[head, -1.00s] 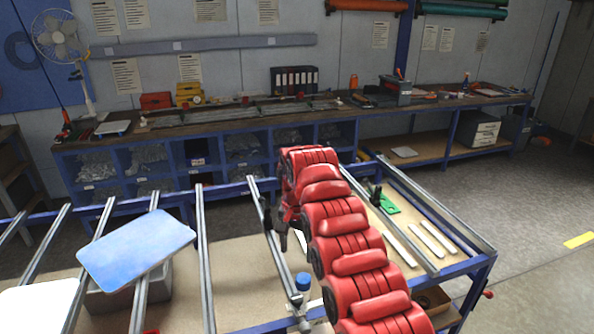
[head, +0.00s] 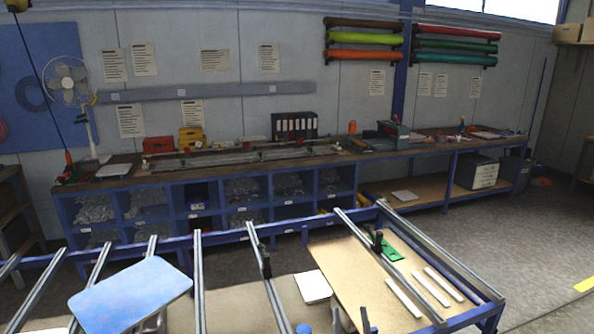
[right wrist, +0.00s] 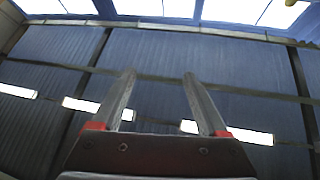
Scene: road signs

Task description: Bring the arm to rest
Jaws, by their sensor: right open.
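My right gripper (right wrist: 158,74) shows in the right wrist view with its two grey fingers apart and nothing between them. The fingers point up toward the wall and roof windows. In the head view, what look like the tips of my right gripper (head: 350,320) just show at the bottom edge, in front of the blue-framed table (head: 471,269). The red right arm is out of the head view. My left gripper is not in view.
A blue sign plate (head: 130,296) lies on the table's rails at the left. A white plate (head: 312,287), a green piece (head: 390,252) and pale strips (head: 437,288) lie farther right. A long workbench (head: 240,166) stands behind, with floor between.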

